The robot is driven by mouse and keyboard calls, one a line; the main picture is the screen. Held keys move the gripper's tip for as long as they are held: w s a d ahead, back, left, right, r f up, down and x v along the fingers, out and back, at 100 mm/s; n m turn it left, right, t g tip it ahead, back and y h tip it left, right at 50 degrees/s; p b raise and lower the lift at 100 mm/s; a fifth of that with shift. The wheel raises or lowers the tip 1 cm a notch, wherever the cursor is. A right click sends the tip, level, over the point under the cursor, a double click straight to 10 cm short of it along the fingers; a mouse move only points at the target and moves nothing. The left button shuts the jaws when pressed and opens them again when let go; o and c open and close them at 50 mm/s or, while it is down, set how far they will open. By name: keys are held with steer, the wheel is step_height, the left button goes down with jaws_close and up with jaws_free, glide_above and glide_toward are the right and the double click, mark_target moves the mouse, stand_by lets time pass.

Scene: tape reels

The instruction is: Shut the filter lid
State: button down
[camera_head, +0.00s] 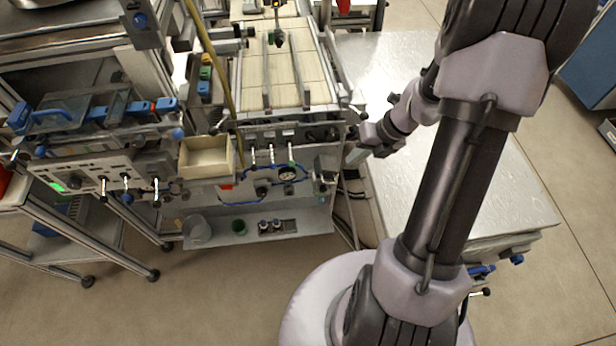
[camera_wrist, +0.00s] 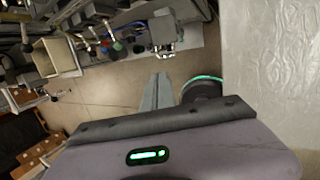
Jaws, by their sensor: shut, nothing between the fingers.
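My gripper (camera_head: 356,154) is shut and empty, to the right of the middle machine's front panel. In the wrist view its closed fingers (camera_wrist: 157,92) point up the picture over bare floor. A small metal box-like fitting (camera_head: 325,174) sits at the right end of the machine's front, just left of and below my gripper. A metal fitting (camera_wrist: 164,48) also shows beyond my fingertips in the wrist view, apart from them. I cannot tell for sure which part is the filter lid or how far it stands open.
A pressure gauge (camera_head: 287,173) with blue tubing and an open cream box (camera_head: 207,157) are on the machine's front. A lower shelf (camera_head: 310,222) sticks out below. A white table (camera_head: 460,190) stands to the right. Bare floor (camera_head: 220,290) lies in front.

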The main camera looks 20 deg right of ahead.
mark_target(325, 183)
steer(key=b+x, duration=0.3)
steer(key=x, duration=0.3)
steer(key=b+x, duration=0.3)
steer(key=x, duration=0.4)
steer(key=shift+s+d+f+b, duration=0.15)
steer(key=shift+s+f+b, duration=0.05)
steer(key=shift+f+b, duration=0.15)
steer(key=shift+w+a+r+h+p, duration=0.2)
steer(key=shift+a+h+p, duration=0.3)
steer(key=shift+p, duration=0.45)
steer(key=shift+w+a+f+g+h+p, duration=0.25)
steer(key=shift+a+f+g+h+p, duration=0.2)
steer(key=shift+a+f+h, duration=0.4)
steer(key=shift+a+f, duration=0.1)
steer(key=shift+a, duration=0.05)
